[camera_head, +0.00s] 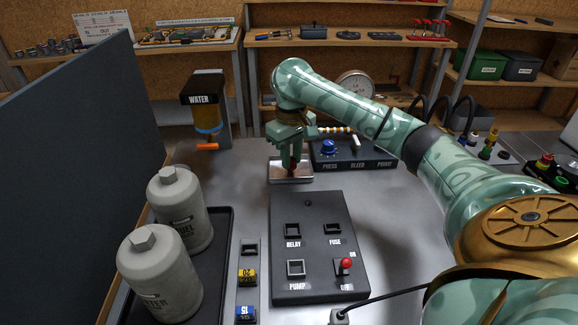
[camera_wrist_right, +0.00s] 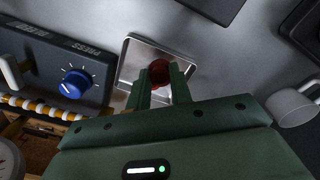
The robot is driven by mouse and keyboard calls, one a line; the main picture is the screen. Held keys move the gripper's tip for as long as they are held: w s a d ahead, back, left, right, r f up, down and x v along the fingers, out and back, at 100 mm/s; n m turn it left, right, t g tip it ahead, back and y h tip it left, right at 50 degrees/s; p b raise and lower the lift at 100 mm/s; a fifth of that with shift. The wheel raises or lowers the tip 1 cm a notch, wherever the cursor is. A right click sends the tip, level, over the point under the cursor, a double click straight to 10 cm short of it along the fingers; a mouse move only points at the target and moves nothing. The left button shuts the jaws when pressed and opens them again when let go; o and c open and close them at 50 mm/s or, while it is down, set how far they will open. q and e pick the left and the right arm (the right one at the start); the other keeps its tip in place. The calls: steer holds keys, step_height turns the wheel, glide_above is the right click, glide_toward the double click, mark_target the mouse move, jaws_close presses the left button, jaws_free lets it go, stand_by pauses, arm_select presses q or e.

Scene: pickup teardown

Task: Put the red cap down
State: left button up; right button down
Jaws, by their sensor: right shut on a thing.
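The red cap (camera_wrist_right: 159,72) is between the fingers of my right gripper (camera_wrist_right: 158,85) in the right wrist view. In the head view my right gripper (camera_head: 292,160) points down at a shallow metal tray (camera_head: 290,180), and the fingers largely hide the cap. The tray also shows in the right wrist view (camera_wrist_right: 130,62) behind the cap. Whether the cap touches the tray I cannot tell. My left gripper is in neither view.
A black box with a blue knob (camera_head: 328,148) stands right of the tray. A black switch panel (camera_head: 313,265) lies in front. A water dispenser (camera_head: 206,115) stands behind left.

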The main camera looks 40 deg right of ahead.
step_height(320, 180, down, 3)
steer(key=shift+w+d+r+b, duration=0.1)
steer(key=shift+b, duration=0.5)
steer(key=shift+r, duration=0.25)
steer(key=c, duration=1.3)
jaws_free()
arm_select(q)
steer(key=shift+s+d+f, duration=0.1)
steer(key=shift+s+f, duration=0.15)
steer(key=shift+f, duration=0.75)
arm_select(e)
steer(key=shift+o, duration=0.2)
steer(key=shift+r, duration=0.1)
arm_select(q)
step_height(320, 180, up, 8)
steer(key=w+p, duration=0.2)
steer(key=p, duration=0.7)
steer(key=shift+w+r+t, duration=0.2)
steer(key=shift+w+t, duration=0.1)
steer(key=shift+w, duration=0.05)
arm_select(e)
step_height(320, 180, up, 12)
